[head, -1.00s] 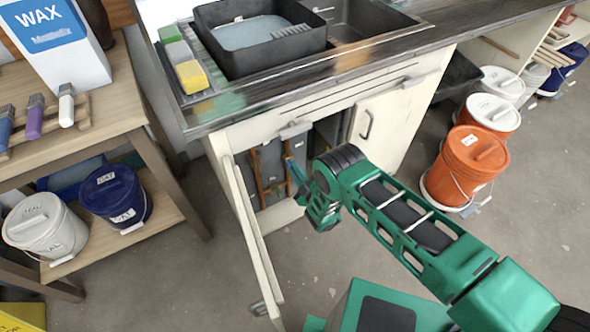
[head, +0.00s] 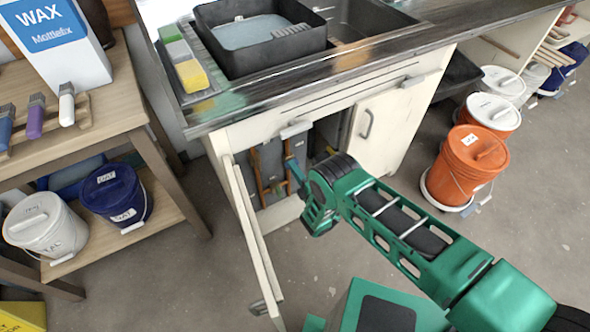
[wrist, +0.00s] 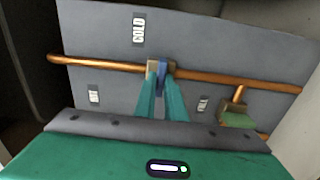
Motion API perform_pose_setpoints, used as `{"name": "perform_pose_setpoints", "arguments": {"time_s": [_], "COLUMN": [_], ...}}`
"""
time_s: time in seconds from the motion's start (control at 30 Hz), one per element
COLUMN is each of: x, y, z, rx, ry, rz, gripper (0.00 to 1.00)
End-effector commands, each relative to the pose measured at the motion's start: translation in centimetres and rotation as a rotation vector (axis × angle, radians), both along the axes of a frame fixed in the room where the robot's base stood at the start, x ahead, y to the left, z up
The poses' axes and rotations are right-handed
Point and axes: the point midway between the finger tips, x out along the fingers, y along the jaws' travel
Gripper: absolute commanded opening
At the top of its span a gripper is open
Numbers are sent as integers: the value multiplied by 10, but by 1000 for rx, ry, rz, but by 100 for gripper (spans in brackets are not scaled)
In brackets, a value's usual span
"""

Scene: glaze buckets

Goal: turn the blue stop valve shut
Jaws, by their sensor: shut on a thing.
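The blue stop valve (wrist: 161,77) is in the wrist view, on a horizontal copper pipe (wrist: 105,64) below a COLD label (wrist: 138,28). Its blue handle shows as a narrow strip, seemingly across the pipe. My gripper (wrist: 161,88) is shut on this handle, one teal finger on each side. The fingers hide part of the handle. In the head view my gripper (head: 295,172) reaches into the open cabinet under the sink, and the valve cannot be made out there.
A second valve with a green handle (wrist: 236,116) sits to the right on the pipework. The open cabinet door (head: 254,240) stands left of my arm. The other door (head: 380,125) is at the right. Orange buckets (head: 468,165) stand on the floor further right.

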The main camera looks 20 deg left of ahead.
Motion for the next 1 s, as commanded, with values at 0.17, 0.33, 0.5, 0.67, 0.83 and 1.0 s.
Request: {"name": "perform_pose_setpoints", "arguments": {"time_s": [0.17, 0.33, 0.5, 0.67, 0.83, 1.0], "x": [-5, -5, -6, -6, -4, -3], "y": [3, 3, 3, 3, 2, 0], "z": [-2, -2, -2, -2, -2, -1], "rx": [-14, -20, -20, -20, -21, -21], "ry": [-15, -21, -20, -19, -22, -22], "rz": [5, 6, 7, 6, 4, 2], "gripper": [0, 0, 0, 27, 29, 29]}}
